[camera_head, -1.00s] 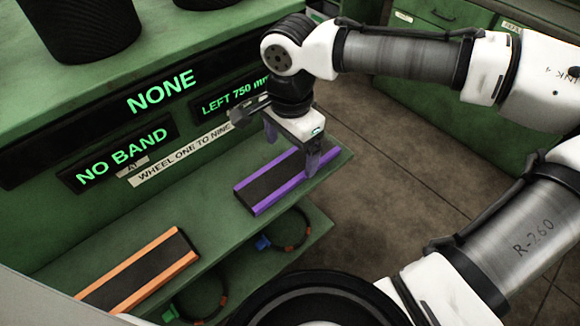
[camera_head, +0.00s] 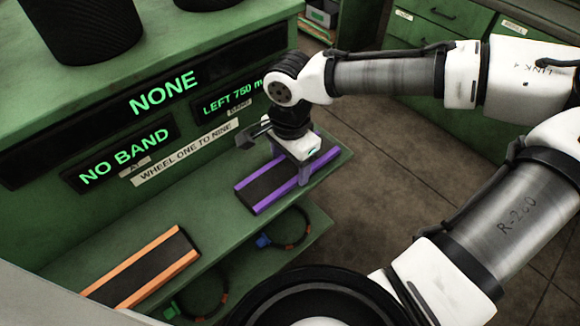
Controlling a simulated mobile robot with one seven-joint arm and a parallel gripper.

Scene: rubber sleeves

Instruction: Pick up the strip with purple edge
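The strip with purple edges (camera_head: 268,188) is dark with a purple band along each long side. It lies flat on the green shelf (camera_head: 219,226), near the shelf's right end. My gripper (camera_head: 297,168) points down over the right half of this strip and hides part of it. One purple-grey finger shows against the near side of the strip; the other finger is mostly hidden. I cannot tell whether the fingers touch the strip or how far apart they are.
A strip with orange edges (camera_head: 146,270) lies at the left of the shelf. Rings with coloured clips (camera_head: 290,237) sit on a lower shelf. The green cabinet with lit displays (camera_head: 163,92) rises behind. Black round containers (camera_head: 88,30) stand on top. Floor is clear to the right.

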